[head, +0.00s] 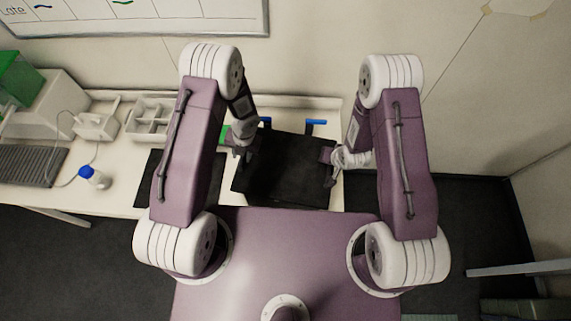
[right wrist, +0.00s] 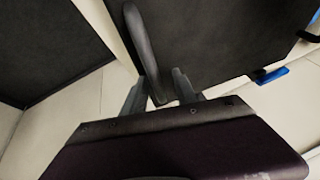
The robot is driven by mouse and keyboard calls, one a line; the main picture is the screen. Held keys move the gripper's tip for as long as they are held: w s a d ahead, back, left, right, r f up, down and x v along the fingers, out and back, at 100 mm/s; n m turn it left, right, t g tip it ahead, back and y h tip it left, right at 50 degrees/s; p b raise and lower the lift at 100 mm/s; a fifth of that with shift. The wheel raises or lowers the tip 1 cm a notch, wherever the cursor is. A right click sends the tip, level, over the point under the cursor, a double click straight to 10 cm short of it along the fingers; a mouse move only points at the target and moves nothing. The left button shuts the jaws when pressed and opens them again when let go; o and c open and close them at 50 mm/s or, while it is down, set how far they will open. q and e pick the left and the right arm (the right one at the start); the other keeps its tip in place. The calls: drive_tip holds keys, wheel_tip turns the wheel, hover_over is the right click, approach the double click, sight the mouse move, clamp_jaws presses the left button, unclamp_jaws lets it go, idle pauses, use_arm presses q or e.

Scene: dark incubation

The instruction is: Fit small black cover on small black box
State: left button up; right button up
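A flat, square black panel (head: 288,172) lies slightly turned at the middle of the bench, between my two grippers. It looks like the small black cover; whether the box is beneath it is hidden. My left gripper (head: 241,150) is at its upper left edge. My right gripper (head: 327,166) is at its right edge. In the right wrist view, the fingers of my right gripper (right wrist: 160,88) stand on either side of a curved dark handle (right wrist: 147,45) beside the black panel (right wrist: 225,35). Whether they press on it is unclear. The left fingertips are too small to judge.
Another black surface (head: 151,178) lies on the bench, partly behind my left arm. Blue clips (head: 316,122) show beyond the panel. A blue-capped bottle (head: 94,178), a compartment tray (head: 150,118) and a grey rack (head: 30,166) stand at left. The wall is close behind.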

drive_tip(key=shift+s, duration=0.1)
drive_tip(key=v, duration=0.6)
drive_tip(key=shift+d+r, duration=0.1)
drive_tip(key=shift+r, duration=0.25)
use_arm(q)
wheel_tip(320, 180, up, 12)
drive_tip(key=d, duration=0.2)
drive_tip(key=shift+s+d, duration=0.15)
drive_tip(key=shift+s, duration=0.05)
use_arm(e)
drive_tip(key=shift+s+d+r, duration=0.1)
drive_tip(key=shift+s+r, duration=0.25)
drive_tip(key=shift+r, duration=0.05)
use_arm(q)
drive_tip(key=shift+w+f, duration=0.1)
drive_tip(key=shift+f, duration=0.05)
use_arm(e)
drive_tip(key=shift+w, duration=0.1)
